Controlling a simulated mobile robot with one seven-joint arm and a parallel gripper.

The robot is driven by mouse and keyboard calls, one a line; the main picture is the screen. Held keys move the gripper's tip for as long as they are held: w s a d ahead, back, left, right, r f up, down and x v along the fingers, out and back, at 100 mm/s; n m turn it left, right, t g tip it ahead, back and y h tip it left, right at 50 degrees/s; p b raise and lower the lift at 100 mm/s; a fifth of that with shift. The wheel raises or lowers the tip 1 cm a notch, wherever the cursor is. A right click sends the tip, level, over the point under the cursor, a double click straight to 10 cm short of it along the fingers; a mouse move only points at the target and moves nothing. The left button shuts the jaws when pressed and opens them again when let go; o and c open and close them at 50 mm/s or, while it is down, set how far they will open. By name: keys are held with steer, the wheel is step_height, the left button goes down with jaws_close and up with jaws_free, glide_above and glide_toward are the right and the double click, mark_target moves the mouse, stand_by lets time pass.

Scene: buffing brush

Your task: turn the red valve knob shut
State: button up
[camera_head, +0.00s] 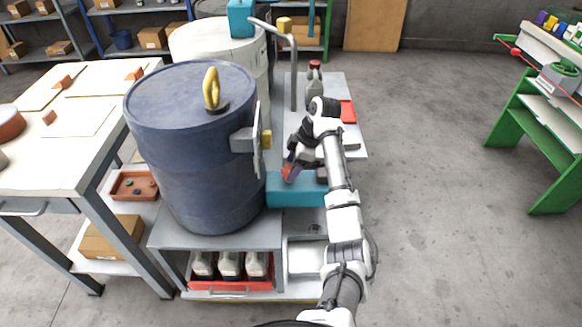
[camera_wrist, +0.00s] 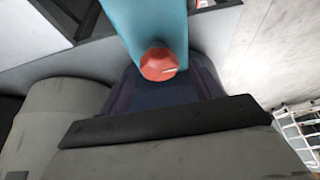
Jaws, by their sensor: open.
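The red valve knob (camera_wrist: 158,64) sits on a teal block-like body in the wrist view, at the upper middle. In the head view the knob (camera_head: 287,173) shows as a small red patch at the top edge of the teal body (camera_head: 296,192). My gripper (camera_head: 292,165) is open and right by the knob, with its dark finger parts close around or over it. In the wrist view, dark blue and grey gripper parts fill the lower middle, just below the knob. I cannot tell whether a finger touches the knob.
A large dark blue drum (camera_head: 195,150) with a yellow handle stands close left of my gripper. A grey bottle with a red cap (camera_head: 314,82) and a red tray (camera_head: 347,111) are behind. White bottles sit in a red crate (camera_head: 232,286) below.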

steer(key=shift+a+f, duration=0.3)
steer(key=shift+f, duration=0.3)
steer(key=c, duration=1)
steer(key=shift+o, duration=0.2)
